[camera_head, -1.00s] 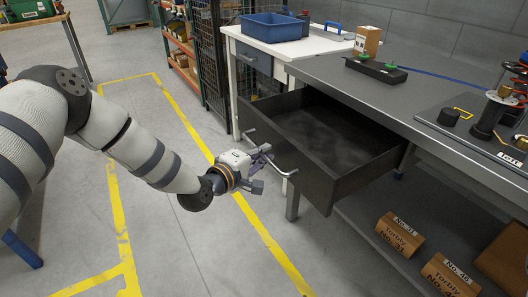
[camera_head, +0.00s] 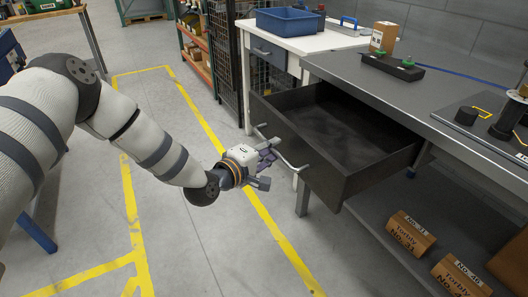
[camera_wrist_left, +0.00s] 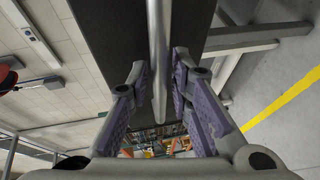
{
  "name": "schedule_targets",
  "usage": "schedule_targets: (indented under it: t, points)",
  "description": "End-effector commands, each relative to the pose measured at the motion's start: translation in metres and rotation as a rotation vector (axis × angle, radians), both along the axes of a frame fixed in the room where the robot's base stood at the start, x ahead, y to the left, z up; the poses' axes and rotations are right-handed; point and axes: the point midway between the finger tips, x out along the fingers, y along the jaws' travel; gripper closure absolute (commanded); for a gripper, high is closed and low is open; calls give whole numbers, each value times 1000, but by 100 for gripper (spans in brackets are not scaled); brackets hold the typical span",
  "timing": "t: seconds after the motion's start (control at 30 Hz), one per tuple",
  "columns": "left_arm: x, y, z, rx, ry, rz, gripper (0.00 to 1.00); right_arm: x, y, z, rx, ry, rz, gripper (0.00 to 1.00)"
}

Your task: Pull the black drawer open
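The black drawer (camera_head: 296,150) stands pulled well out from under the grey workbench in the head view, and its inside looks empty. Its metal bar handle (camera_head: 290,160) runs along the front; it also shows in the left wrist view (camera_wrist_left: 158,60). My left gripper (camera_head: 268,166) is at the handle, in front of the drawer. In the left wrist view its purple-padded fingers (camera_wrist_left: 158,85) are spread on either side of the bar, with a gap showing on both sides. My right gripper is in neither view.
The grey workbench (camera_head: 440,112) carries a black tray with green knobs (camera_head: 392,66). Cardboard boxes (camera_head: 408,232) lie on the shelf below. A white table (camera_head: 300,40) with a blue bin (camera_head: 290,21) stands behind. The floor before the drawer is clear, with yellow lines.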

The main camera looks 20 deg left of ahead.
Motion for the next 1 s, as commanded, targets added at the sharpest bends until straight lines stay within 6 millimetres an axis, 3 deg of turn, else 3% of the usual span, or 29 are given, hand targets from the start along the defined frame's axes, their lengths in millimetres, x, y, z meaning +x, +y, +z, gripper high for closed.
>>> schedule_targets:
  t: [0.2,0.4,0.57,1.0]
  points:
    - [-55,15,11,-4,1,3,80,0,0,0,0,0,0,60]
    - [-94,26,19,-2,-1,2,80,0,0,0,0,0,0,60]
    - [-105,28,22,-2,-3,1,80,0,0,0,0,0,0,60]
    - [-108,24,15,16,19,-10,80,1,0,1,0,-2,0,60]
